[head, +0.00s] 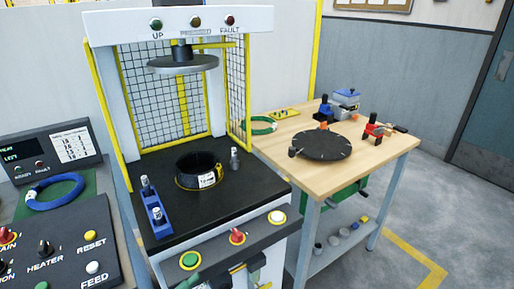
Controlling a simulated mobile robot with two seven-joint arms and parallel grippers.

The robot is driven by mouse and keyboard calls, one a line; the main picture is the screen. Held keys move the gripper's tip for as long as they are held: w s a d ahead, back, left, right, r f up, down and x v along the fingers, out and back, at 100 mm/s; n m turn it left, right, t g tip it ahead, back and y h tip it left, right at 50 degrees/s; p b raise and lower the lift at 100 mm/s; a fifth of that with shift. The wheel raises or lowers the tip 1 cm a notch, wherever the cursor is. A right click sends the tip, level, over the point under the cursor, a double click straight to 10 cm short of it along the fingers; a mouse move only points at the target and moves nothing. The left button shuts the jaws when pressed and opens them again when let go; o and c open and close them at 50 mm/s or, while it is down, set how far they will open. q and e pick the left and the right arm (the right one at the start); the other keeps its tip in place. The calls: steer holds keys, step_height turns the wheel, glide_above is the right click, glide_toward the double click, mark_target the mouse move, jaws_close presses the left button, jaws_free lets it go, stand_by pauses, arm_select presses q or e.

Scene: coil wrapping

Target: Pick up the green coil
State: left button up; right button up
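A green coil (263,124) lies flat at the back left of the wooden table (372,151). It is a ring, and its left part is hidden behind the yellow-framed mesh guard of the press.
The press (255,203) stands left of the table, with a black ring (182,180) on its bed. A black turntable disc (322,147) sits mid-table. A blue coil (40,201) lies on a green mat at left. Red-black tools (372,129) and blue boxes (346,98) stand further right.

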arm_select(q)
steer(key=s+a+f+n+g+y+p, duration=0.1)
steer(key=s+a+f+n+y, duration=0.2)
steer(key=s+f+n, duration=0.3)
steer(key=s+a+f+n+g+y, duration=0.1)
steer(key=s+a+f+n+y, duration=0.2)
steer(key=s+f+n+y, duration=0.3)
steer(key=s+a+f+n+g+y+p, duration=0.1)
steer(key=s+a+f+n+y, duration=0.3)
steer(key=s, duration=0.8)
step_height(320, 180, down, 3)
steer(key=n+g+y, duration=0.1)
steer(key=n, duration=0.2)
steer(key=shift+r+p, duration=0.15)
steer(key=shift+p, duration=0.2)
steer(key=shift+s+a, duration=0.1)
steer(key=shift+s, duration=0.35)
steer(key=shift+c, duration=1)
steer(key=shift+f, duration=0.2)
arm_select(e)
steer(key=shift+t, duration=0.5)
steer(key=w+r, duration=0.3)
steer(key=r, duration=0.1)
steer(key=shift+d+r, duration=0.1)
steer(key=shift+d, duration=0.25)
